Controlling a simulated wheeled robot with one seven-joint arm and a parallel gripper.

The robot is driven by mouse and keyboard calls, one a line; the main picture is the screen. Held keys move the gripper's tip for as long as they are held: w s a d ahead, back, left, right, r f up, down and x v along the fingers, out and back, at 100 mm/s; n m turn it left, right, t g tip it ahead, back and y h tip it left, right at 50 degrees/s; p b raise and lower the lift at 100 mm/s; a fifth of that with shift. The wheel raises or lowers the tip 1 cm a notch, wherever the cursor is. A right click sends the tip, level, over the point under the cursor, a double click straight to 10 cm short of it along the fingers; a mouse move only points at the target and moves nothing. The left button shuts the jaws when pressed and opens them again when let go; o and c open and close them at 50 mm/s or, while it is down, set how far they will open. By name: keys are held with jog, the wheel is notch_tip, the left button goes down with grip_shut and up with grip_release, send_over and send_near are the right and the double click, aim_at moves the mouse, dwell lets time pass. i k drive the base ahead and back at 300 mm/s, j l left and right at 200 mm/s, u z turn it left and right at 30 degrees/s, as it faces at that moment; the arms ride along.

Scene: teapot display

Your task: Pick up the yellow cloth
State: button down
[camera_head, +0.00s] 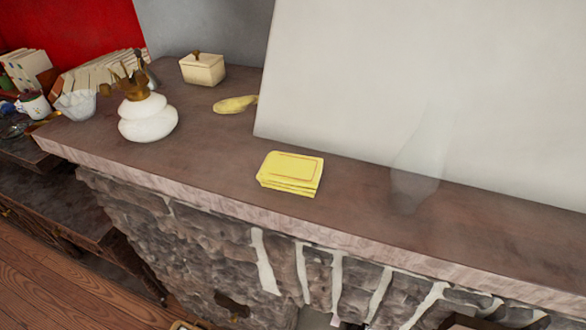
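A folded yellow cloth (290,173) lies flat on the brown mantel shelf (215,165), close to its front edge. It looks like a small stack of layers with a darker line along its border. Nothing covers it. My gripper is not clearly in view; only a small light-coloured piece shows at the bottom edge, and I cannot tell what it is.
A white rounded pot (148,118) with a brown top stands left of the cloth. Behind are a yellow elongated object (235,104) and a lidded cream box (203,69). A large white panel (400,60) leans behind; a clear glass vase (417,165) stands right.

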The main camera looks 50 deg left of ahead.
aim_at(295, 173)
jog(key=u, duration=1.05)
